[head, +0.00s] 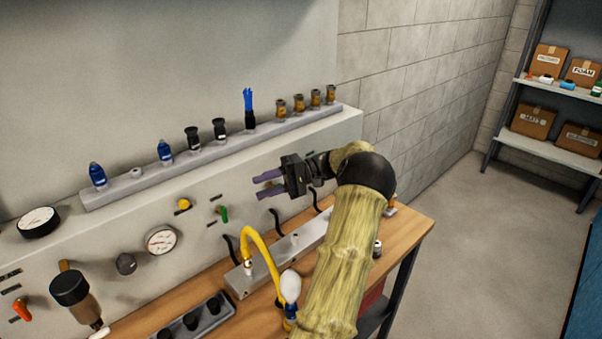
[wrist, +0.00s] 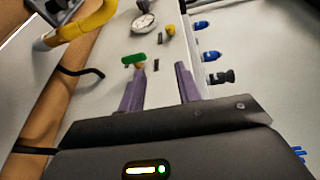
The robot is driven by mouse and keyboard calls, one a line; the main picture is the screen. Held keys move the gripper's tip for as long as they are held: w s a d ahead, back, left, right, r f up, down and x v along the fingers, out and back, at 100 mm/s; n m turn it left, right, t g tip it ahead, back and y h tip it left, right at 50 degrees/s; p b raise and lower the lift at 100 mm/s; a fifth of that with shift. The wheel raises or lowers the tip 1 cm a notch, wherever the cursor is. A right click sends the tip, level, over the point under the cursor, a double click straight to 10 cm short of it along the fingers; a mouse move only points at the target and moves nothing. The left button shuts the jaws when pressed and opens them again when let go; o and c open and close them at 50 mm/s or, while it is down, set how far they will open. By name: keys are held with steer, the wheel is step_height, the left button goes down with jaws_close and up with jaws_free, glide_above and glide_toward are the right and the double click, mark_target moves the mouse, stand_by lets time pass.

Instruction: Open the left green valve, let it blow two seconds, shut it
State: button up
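A green valve handle (head: 224,214) sits on the pale panel above the bench. It is the only green handle I can make out there, and it also shows in the wrist view (wrist: 133,59), beyond the fingertips. My gripper (head: 262,186) has two purple fingers spread apart, with nothing between them. In the head view it is in front of the panel, up and to the right of the green handle. In the wrist view the fingers (wrist: 160,80) point toward the panel, and the handle is apart from them.
A yellow hose (head: 262,255) arches from a grey block on the wooden bench (head: 408,236). Black hooks (head: 278,222) stick out below the gripper. A shelf strip (head: 110,196) with fittings runs above. A round gauge (head: 161,240), yellow knob (head: 184,204) and red handle (head: 22,310) are left.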

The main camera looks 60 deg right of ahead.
steer(key=p+v, duration=0.4)
steer(key=v, duration=0.5)
steer(key=shift+s, duration=0.4)
stand_by(0.6)
steer(key=shift+r+p, duration=0.1)
steer(key=shift+p, duration=0.25)
steer(key=w+a+r+g+h, duration=0.4)
steer(key=w+a+h, duration=0.2)
steer(key=w+a, duration=0.25)
steer(key=s+a+r+n+g+h+p, duration=0.1)
steer(key=a+r+n+h, duration=0.3)
steer(key=a+h, duration=0.5)
step_height(320, 180, up, 3)
steer(key=shift+s+a+f+n+p, duration=0.2)
steer(key=shift+s+a+n+p, duration=0.15)
steer(key=shift+s, duration=0.15)
steer(key=shift+d, duration=0.1)
steer(key=shift+f, duration=0.1)
